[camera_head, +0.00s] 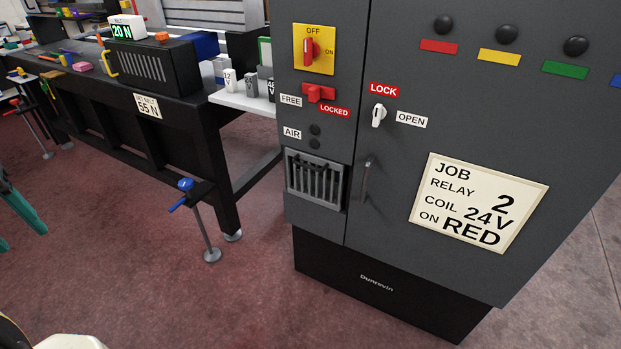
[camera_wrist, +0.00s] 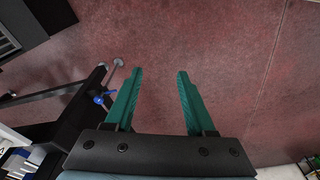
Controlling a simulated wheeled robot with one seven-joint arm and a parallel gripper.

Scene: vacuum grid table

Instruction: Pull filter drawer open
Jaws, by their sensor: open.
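A grey slatted unit with a dark bar across its top (camera_head: 316,182) sits low at the left of the dark cabinet, below the AIR label. It looks like the filter drawer and appears closed. Its slats also show at the top left corner of the wrist view (camera_wrist: 8,38). My gripper (camera_wrist: 156,72) is open and empty, its two teal fingers apart over bare floor. In the head view its teal fingers (camera_head: 22,212) show only partly at the left edge, well away from the cabinet.
The dark cabinet (camera_head: 450,120) carries a red switch, a lock and a vertical handle (camera_head: 366,180). A black table (camera_head: 190,110) with a slatted box (camera_head: 150,68) stands at left. The red floor between is clear.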

